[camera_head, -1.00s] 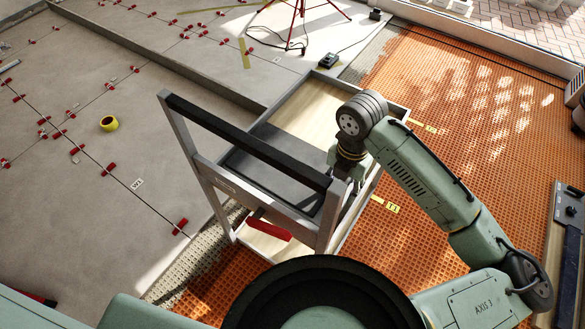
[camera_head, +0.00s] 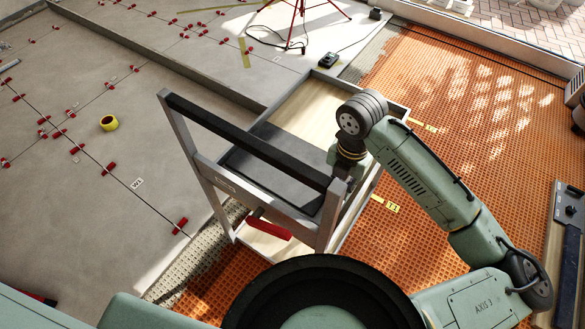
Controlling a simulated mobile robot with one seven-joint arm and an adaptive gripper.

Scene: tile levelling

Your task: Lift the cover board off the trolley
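The trolley (camera_head: 405,112) stands in the middle, with a pale wooden deck, a low rim and a tall frame with a black handle bar. A flat dark grey cover board (camera_head: 272,158) lies on the near part of the deck, partly behind the handle bar. My gripper (camera_head: 343,186) points down at the board's right end, by the right handle post. The post and my wrist hide most of its fingers. I cannot tell whether it touches the board or is open or shut.
A red-handled tool (camera_head: 268,229) sits low in the trolley frame. Orange matting (camera_head: 470,120) covers the floor to the right. Grey tiles with red clips and a yellow roll (camera_head: 109,123) lie left. A red tripod (camera_head: 297,22) stands at the back. A long board (camera_head: 566,240) lies far right.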

